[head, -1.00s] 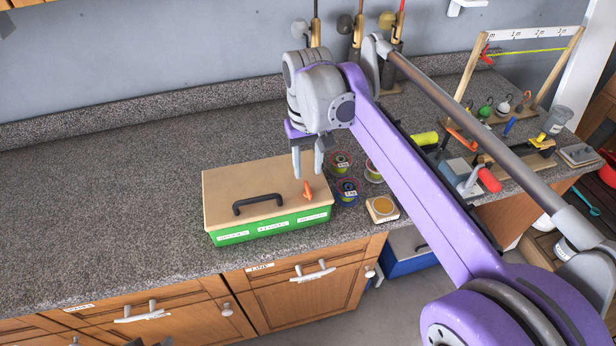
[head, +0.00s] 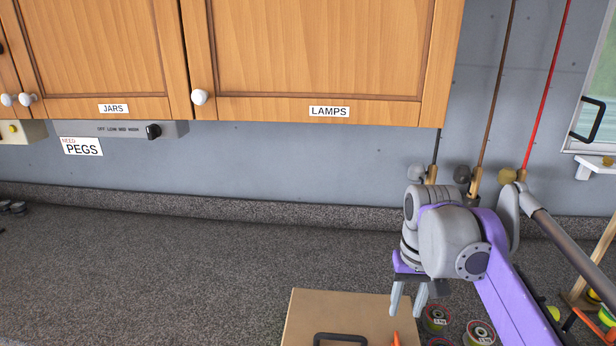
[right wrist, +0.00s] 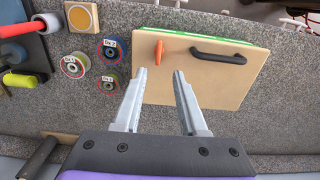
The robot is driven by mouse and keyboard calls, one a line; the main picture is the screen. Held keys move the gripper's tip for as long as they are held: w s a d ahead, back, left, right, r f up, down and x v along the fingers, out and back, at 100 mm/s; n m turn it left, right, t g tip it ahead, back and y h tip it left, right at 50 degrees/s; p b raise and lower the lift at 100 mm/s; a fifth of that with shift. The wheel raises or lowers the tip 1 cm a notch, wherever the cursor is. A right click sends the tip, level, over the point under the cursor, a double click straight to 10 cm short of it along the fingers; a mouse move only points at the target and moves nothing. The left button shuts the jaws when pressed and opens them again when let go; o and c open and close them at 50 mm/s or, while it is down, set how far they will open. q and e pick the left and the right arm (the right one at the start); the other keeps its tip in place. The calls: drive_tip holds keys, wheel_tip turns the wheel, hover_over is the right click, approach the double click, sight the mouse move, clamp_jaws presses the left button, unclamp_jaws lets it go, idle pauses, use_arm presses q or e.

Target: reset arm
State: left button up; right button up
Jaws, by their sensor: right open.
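My right gripper (head: 407,299) is in the head view at the lower right, fingers pointing down over the counter near the far right part of the tan box lid (head: 320,306). In the right wrist view the two fingers (right wrist: 158,75) are apart with nothing between them. The lid (right wrist: 215,85) lies beyond the fingertips, with a black handle (right wrist: 225,53) and an orange object (right wrist: 158,52) on it. My left gripper is not in view.
Line spools (right wrist: 112,50) stand beside the box. Upper cabinets labelled JARS and LAMPS (head: 320,60) hang above the counter (head: 180,270). Fishing rods (head: 490,100) stand at the wall. The counter left of the box is clear.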

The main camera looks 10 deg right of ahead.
drive_tip(key=s+a+f+n+t, duration=0.1)
drive_tip(key=s+a+f+t, duration=0.1)
drive_tip(key=s+f, duration=0.5)
drive_tip(key=s+a+f+n+t, duration=0.1)
drive_tip(key=s+a+f+t, duration=0.2)
drive_tip(key=s+f, duration=0.4)
wheel_tip(320, 180, down, 5)
drive_tip(key=shift+s+a+f, duration=0.2)
drive_tip(key=shift+s+a, duration=0.05)
drive_tip(key=shift+a, duration=0.45)
